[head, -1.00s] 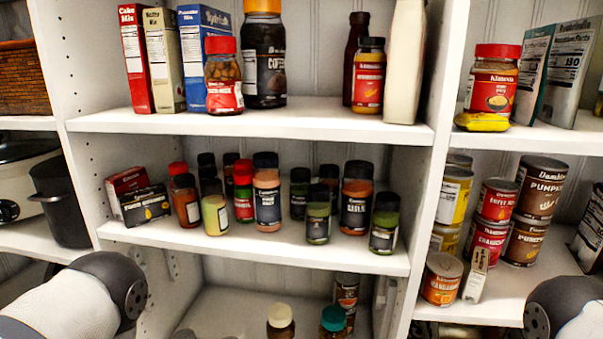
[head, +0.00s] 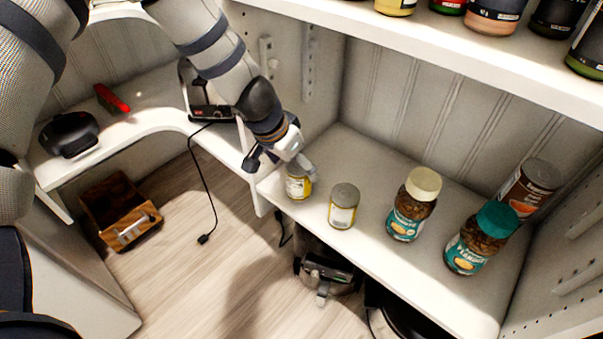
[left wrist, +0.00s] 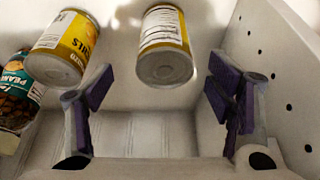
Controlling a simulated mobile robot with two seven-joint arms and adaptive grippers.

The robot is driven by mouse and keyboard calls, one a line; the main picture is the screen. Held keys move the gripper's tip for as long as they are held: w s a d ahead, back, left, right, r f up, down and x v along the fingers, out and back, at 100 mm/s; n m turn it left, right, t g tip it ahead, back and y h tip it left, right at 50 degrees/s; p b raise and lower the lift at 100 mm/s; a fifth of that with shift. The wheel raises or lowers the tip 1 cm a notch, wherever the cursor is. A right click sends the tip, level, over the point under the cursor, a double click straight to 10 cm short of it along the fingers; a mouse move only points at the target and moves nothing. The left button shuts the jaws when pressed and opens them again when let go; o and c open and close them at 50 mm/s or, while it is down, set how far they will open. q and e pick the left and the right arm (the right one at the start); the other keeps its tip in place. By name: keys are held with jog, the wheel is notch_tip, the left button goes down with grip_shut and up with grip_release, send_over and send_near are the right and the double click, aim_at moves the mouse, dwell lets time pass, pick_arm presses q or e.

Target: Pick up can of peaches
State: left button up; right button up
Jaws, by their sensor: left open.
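A small can with a yellow and white label (head: 298,187) stands at the left end of the low shelf. It also shows in the left wrist view (left wrist: 165,42), its grey end towards the camera. A similar can (head: 343,207) stands to its right; in the left wrist view it is at the left (left wrist: 68,42). I cannot read which can is peaches. My left gripper (head: 281,163) is open at the first can, partly covering it. In the left wrist view the gripper's (left wrist: 160,88) purple-padded fingers are spread wide, the can ahead of the gap. My right gripper is not in view.
Two peanut jars (head: 412,208) (head: 465,253) and a brown can (head: 527,188) stand further right on the low shelf. An upper shelf edge (head: 420,47) overhangs it. A perforated side panel (left wrist: 278,70) rises close beside one finger. A wooden crate (head: 118,210) is on the floor.

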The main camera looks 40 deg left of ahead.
pick_arm(q)
jog(key=b+x, duration=0.1)
jog(key=x, duration=0.4)
jog(key=b+x, duration=0.1)
jog(key=x, duration=0.2)
jog(key=shift+w+a+b, duration=0.15)
jog(key=shift+a+b, duration=0.15)
jog(key=shift+b, duration=0.05)
